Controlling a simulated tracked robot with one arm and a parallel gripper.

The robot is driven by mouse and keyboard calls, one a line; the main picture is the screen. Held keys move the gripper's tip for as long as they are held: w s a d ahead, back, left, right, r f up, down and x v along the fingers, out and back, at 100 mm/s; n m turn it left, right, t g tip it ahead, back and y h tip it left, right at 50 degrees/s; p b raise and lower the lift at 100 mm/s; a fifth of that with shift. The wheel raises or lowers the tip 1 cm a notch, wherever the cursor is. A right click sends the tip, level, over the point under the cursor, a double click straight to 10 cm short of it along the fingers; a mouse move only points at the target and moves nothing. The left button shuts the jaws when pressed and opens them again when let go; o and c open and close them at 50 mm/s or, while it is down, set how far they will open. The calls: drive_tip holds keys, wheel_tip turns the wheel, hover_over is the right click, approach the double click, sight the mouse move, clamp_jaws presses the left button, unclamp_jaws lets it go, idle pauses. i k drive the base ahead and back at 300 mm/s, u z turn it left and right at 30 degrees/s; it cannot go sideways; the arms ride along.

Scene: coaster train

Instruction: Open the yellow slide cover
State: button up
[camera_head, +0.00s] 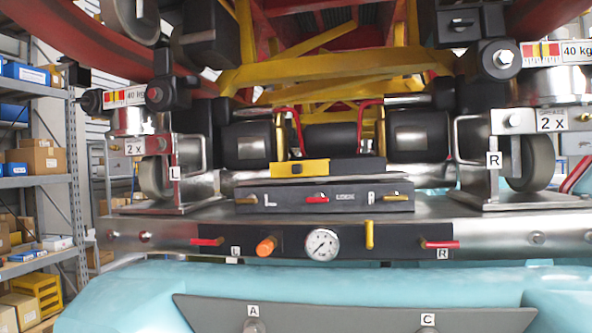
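The yellow slide cover (284,169) is a small flat yellow block with a dark mark on its front. It sits on the left part of a short dark bar (358,166) in the middle of the picture, and the bar's right part is bare. The bar rests on top of a grey panel (330,205) marked L, LOCK and R. What lies behind or under the cover is hidden. My gripper is not in view.
Below the panel are red levers (207,241), an orange knob (266,246), a round gauge (320,245) and a yellow lever (369,235). Wheel brackets (180,180) stand at both sides. Yellow and red beams (320,70) hang above. Shelves (35,182) stand at left.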

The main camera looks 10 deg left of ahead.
sight(320, 168)
drive_tip(key=k, duration=1.3)
drive_tip(key=u, duration=0.5)
drive_tip(key=i, duration=1.95)
drive_tip(key=z, duration=0.5)
